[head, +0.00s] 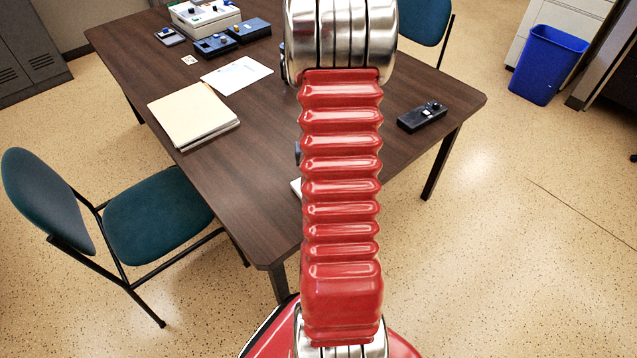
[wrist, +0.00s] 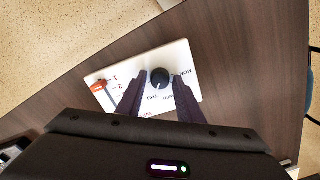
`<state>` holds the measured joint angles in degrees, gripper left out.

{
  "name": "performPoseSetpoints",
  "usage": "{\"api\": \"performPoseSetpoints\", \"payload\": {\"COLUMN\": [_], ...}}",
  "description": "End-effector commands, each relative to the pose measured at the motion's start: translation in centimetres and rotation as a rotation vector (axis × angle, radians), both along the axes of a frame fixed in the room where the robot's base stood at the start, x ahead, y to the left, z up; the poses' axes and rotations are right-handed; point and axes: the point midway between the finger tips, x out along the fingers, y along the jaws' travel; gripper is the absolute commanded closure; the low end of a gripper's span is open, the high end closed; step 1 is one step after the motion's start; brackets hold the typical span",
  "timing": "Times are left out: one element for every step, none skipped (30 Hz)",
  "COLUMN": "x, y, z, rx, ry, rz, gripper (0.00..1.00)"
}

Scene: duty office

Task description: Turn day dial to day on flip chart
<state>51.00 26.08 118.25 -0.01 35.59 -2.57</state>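In the wrist view a white panel (wrist: 190,57) lies on the dark table. It carries a round black dial (wrist: 159,77) with day labels around it; MON and THU can be made out, others are partly hidden. A red-orange slider (wrist: 98,86) with numbers sits at its left. My gripper (wrist: 159,80) is open, with one dark finger on each side of the dial; whether they touch it I cannot tell. The dial's pointer is too small to read surely. In the head view my arm hides the gripper and most of the panel. I cannot identify a flip chart.
The brown table (head: 265,190) holds folders (head: 190,112), a paper sheet (head: 237,75), a white device (head: 205,14), blue boxes (head: 248,30) and a dark box (head: 422,116). A teal chair (head: 155,215) stands at left, a blue bin (head: 548,65) at right.

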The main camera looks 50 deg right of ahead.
Motion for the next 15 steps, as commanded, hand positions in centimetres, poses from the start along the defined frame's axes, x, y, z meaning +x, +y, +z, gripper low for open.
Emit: {"api": "performPoseSetpoints", "payload": {"x": [-0.02,-0.02,-0.03,-0.03,-0.03,-0.05,-0.05,-0.05,-0.06,-0.06,-0.05,-0.04,-0.04,-0.04,-0.02], "y": [0.01,0.01,0.01,0.01,0.01,0.01,0.01,0.01,0.02,0.02,0.01,0.0,0.0,0.0,-0.01], "z": [-0.01,-0.02,-0.02,-0.02,-0.03,-0.03,-0.03,-0.03,-0.04,-0.02,0.01,0.08,0.18,0.31,0.53], "rx": [0.0,0.001,0.001,0.001,0.001,0.001,0.001,0.001,0.001,0.001,0.001,0.001,0.001,0.0,0.0], "ry": [0.0,0.001,0.001,0.001,0.001,0.001,0.001,0.001,0.001,0.001,0.001,0.001,0.001,0.0,0.0], "rz": [0.0,-0.001,-0.001,-0.001,-0.001,-0.001,-0.001,-0.001,-0.001,-0.001,-0.001,-0.001,-0.001,-0.001,-0.001], "gripper": [0.63,0.61,0.58,0.58,0.58,0.58,0.58,0.58,0.58,0.58,0.58,0.58,0.58,0.58,0.58]}}
